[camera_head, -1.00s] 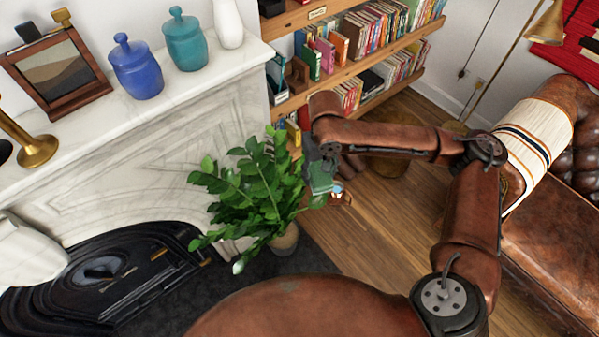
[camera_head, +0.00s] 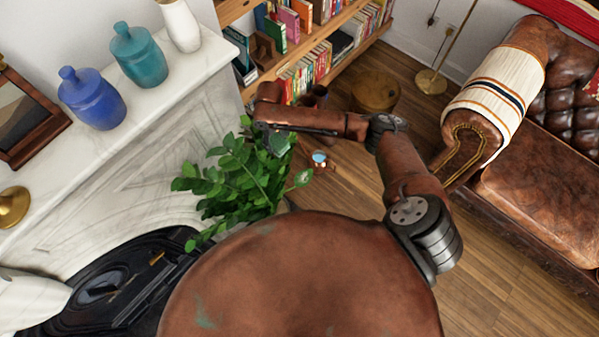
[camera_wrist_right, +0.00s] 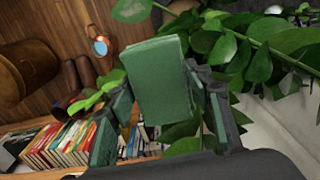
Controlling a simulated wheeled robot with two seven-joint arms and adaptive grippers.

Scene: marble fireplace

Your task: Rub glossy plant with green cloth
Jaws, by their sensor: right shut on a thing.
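The glossy plant (camera_head: 240,180), with dark green leaves, stands between the marble fireplace and the bookshelf. Its pot is hidden behind my body in the head view. My right gripper (camera_wrist_right: 165,92) is shut on the green cloth (camera_wrist_right: 158,78), which looks like a folded, flat pad. In the wrist view, plant leaves (camera_wrist_right: 255,60) lie right beside and behind the cloth; I cannot tell whether they touch. My left gripper is not in view.
The marble mantel (camera_head: 150,110) holds a blue jar (camera_head: 92,100), a teal jar (camera_head: 139,57) and a white vase (camera_head: 180,25). The bookshelf (camera_head: 275,75) stands behind the plant. A leather sofa (camera_head: 545,200) is at the right. A small cup-like object (camera_head: 319,158) is on the floor.

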